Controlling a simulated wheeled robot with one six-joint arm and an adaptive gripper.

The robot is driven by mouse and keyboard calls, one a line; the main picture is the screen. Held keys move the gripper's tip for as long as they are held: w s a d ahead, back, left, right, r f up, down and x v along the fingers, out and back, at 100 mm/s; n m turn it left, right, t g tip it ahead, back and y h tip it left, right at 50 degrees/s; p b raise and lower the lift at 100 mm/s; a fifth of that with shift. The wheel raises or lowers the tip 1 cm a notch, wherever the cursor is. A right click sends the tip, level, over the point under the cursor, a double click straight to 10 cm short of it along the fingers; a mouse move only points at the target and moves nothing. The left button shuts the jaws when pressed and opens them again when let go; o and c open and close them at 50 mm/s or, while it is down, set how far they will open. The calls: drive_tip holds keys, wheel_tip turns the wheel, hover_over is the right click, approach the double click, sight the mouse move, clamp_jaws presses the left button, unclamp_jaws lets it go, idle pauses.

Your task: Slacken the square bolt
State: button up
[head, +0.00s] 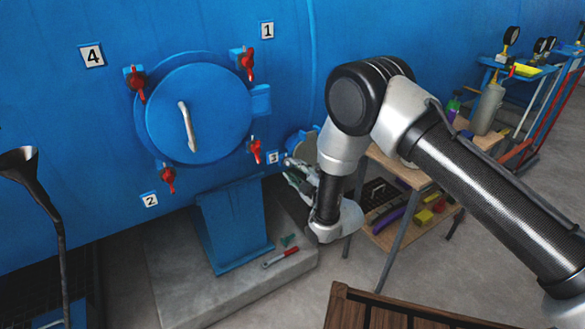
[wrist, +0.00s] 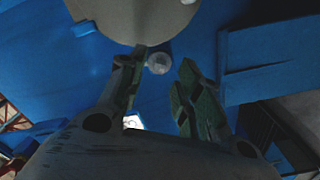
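My gripper (head: 290,168) is by the autoclave's blue wall, right of the round hatch and below the label 3, near a small round blue fitting (head: 303,146). In the wrist view its two greenish fingers (wrist: 162,62) stand apart. A small round pale grey piece (wrist: 158,63) shows between their tips, closer to the left one. I cannot tell whether it is the square bolt's head or whether a finger touches it. No clearly square head shows in either view. My own wrist and fingers hide part of the fitting in the head view.
The blue hatch (head: 205,118) has a pale handle (head: 187,126) and red-handled clamps around it. A wooden shelf table (head: 400,170) stands close on the right. A dark funnel (head: 20,162) is at left.

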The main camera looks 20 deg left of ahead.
drive_tip(key=v, duration=0.9)
drive_tip(key=shift+s+d, duration=0.15)
drive_tip(key=shift+s, duration=0.05)
